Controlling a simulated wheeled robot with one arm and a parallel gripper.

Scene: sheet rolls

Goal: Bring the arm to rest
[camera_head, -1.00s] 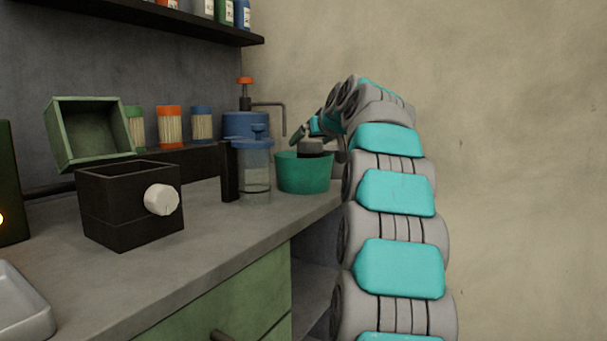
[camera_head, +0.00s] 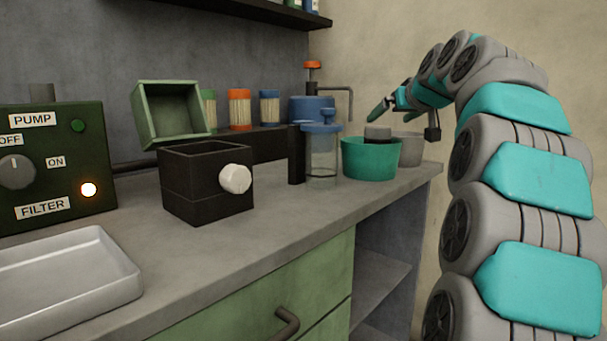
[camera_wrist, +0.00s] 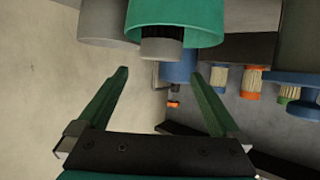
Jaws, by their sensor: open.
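My gripper (camera_head: 385,108) is up at the right in the head view, above and just beyond the rim of the green bowl (camera_head: 368,160). In the wrist view its two green fingers (camera_wrist: 160,92) are spread wide with nothing between them. A small grey cylinder with a dark band (camera_head: 377,133) shows above the bowl's rim; its lower part is hidden. My arm bends over from the right side of the head view. The green bowl also shows at the top of the wrist view (camera_wrist: 205,14), apart from the fingers.
A grey bowl (camera_head: 411,148) stands beside the green one at the counter's end. A clear jar with a blue lid (camera_head: 322,165), a black box with a white knob (camera_head: 205,190), a pump panel (camera_head: 55,165) and a metal tray (camera_head: 70,275) occupy the counter (camera_head: 290,225). A shelf hangs above.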

